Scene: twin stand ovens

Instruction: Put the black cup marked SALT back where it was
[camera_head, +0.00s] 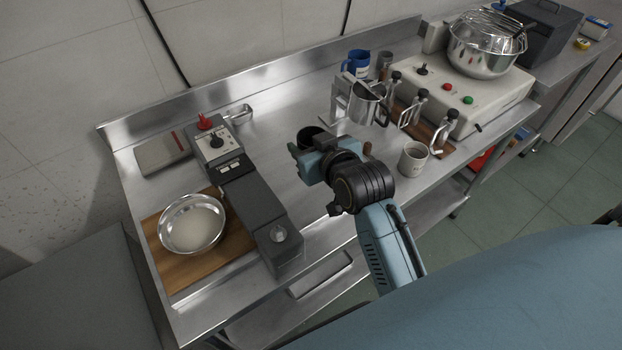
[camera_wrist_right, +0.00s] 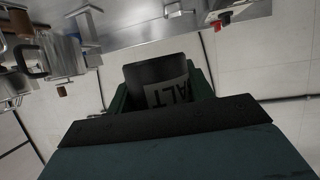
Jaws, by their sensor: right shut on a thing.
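The black cup marked SALT (camera_wrist_right: 158,75) is between the fingers of my right gripper (camera_wrist_right: 160,95) in the right wrist view. Its pale label shows the letters "ALT", upside down. In the head view, a dark part of the cup (camera_head: 310,133) shows just beyond my right gripper (camera_head: 306,155), which is shut on it over the middle of the steel table (camera_head: 272,150). Whether the cup touches the table is hard to tell. My left gripper is not in view.
A metal pitcher (camera_head: 362,107) on a stand and a pale mug (camera_head: 413,159) are right of my gripper. The table between is mostly clear.

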